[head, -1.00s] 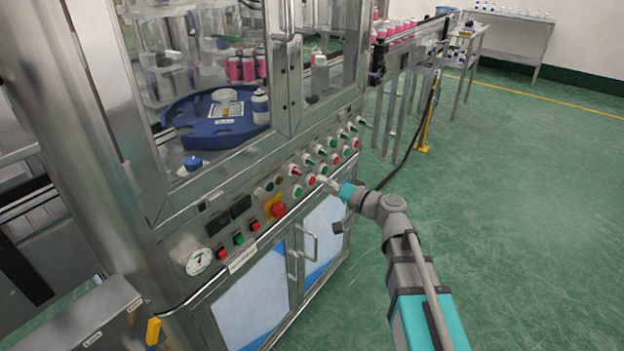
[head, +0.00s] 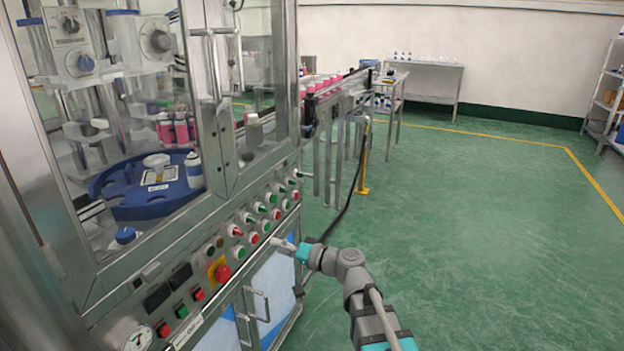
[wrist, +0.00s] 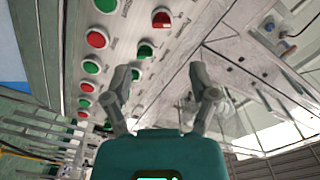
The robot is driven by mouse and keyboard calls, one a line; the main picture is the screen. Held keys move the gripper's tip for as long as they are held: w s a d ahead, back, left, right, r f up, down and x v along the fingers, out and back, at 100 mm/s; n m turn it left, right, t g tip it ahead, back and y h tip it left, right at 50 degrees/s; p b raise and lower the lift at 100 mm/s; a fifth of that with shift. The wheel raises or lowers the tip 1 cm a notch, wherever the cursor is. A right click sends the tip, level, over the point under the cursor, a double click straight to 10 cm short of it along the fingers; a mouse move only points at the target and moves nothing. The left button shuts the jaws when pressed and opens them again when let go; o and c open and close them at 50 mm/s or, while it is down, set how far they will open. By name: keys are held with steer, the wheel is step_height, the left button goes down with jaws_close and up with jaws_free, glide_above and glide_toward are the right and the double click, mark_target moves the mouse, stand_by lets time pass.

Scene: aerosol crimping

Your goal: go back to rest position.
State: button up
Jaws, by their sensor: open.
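My gripper (head: 283,244) reaches toward the button panel (head: 208,268) of the crimping machine in the head view. In the wrist view my gripper (wrist: 160,82) has its two fingers spread apart with nothing between them. Green and red buttons run along the left in the wrist view. I cannot tell whether a fingertip touches the panel.
Behind the machine's glass is a blue rotary table (head: 130,207) with bottles. A conveyor (head: 335,95) with pink cans runs behind. Metal door handles (head: 262,305) stick out below the panel. Open green floor (head: 450,220) lies to the right.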

steer(key=s+d+f+g+h, duration=0.45)
steer(key=d+f+h, duration=0.45)
steer(key=d+f, duration=0.45)
steer(key=s+d+f+m+g+h, duration=0.1)
steer(key=s+d+f+h, duration=0.2)
steer(key=d, duration=0.5)
steer(key=s+d+f+m+g+h, duration=0.15)
steer(key=s+d+h, duration=0.3)
steer(key=d, duration=0.45)
step_height(320, 180, up, 23)
steer(key=p, duration=2.3)
steer(key=shift+w+a+f+t, duration=0.15)
steer(key=shift+w+f+t, duration=0.05)
steer(key=shift+w+t, duration=0.2)
steer(key=shift+h, duration=0.25)
